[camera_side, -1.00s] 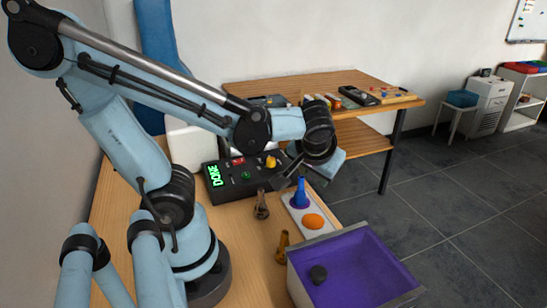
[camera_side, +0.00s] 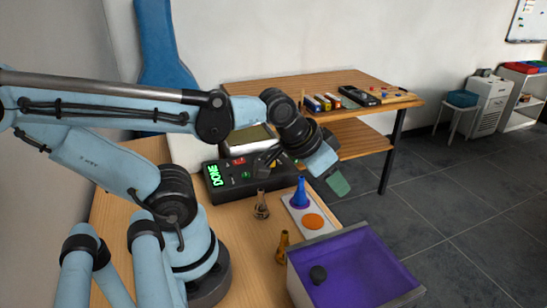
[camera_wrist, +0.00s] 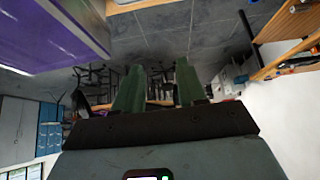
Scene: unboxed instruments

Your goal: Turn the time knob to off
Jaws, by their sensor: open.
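The black control box (camera_side: 218,196) stands on the wooden bench in the side view, with green DONE lettering (camera_side: 216,176) on its face. A red patch (camera_side: 238,161) and a green button (camera_side: 246,175) show on its top. The orange-yellow knob at its right end is hidden behind dark parts of my wrist. My gripper (camera_side: 338,183) is to the right of the box and above the bench edge, tilted down to the right. In the wrist view my gripper (camera_wrist: 158,80) has two green fingers apart with nothing between them. The box is not identifiable there.
A small flask (camera_side: 261,208) and an amber flask (camera_side: 282,248) stand on the bench. A blue flask (camera_side: 300,194) and an orange disc (camera_side: 313,221) are on a white plate. A purple-lined bin (camera_side: 365,265) is in front. A wooden table (camera_side: 300,85) stands behind.

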